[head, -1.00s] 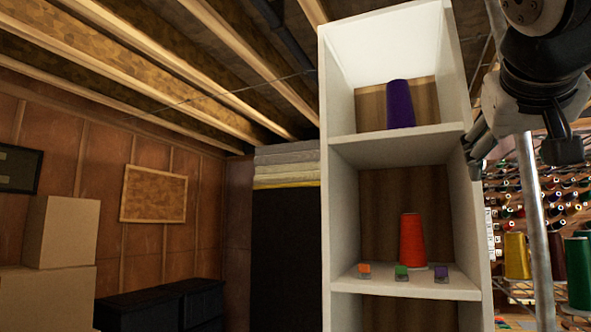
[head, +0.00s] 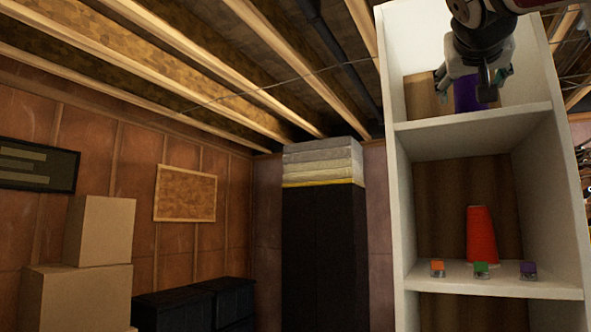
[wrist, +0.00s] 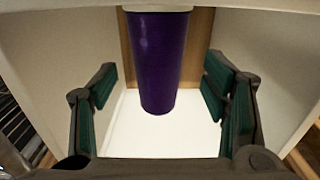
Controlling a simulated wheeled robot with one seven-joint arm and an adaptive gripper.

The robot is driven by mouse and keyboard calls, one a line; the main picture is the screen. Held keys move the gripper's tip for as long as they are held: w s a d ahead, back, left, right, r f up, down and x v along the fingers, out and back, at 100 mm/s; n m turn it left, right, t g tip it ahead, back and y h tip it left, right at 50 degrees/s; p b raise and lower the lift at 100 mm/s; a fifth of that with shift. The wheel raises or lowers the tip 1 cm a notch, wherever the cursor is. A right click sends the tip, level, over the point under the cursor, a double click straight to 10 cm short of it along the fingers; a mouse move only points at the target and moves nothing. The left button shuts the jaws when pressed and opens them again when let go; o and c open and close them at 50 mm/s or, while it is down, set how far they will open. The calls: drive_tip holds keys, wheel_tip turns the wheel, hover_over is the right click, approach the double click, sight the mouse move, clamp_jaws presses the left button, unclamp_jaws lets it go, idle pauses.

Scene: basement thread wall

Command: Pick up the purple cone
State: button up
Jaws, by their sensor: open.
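The purple cone (head: 466,94) stands in the top compartment of the white shelf (head: 399,190), partly hidden behind my gripper (head: 473,92) in the head view. In the wrist view the purple cone (wrist: 160,60) is centred, between and beyond the fingers of my gripper (wrist: 165,95). The fingers are open, one on each side, with a visible gap to the cone on both sides. Nothing is held.
A red cone (head: 481,235) stands in the compartment below, behind small orange (head: 438,268), green (head: 481,269) and purple (head: 528,269) tagged items. The shelf's side walls and boards bound the top compartment. Cardboard boxes (head: 85,270) stand at the far left.

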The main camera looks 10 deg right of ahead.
sight(471, 88)
drive_tip(key=shift+p+x, duration=0.9)
drive_tip(key=shift+x, duration=1.9)
drive_tip(key=shift+s+d, duration=0.1)
drive_tip(key=c, duration=1.3)
drive_tip(key=shift+c, duration=0.4)
drive_tip(key=shift+r, duration=0.15)
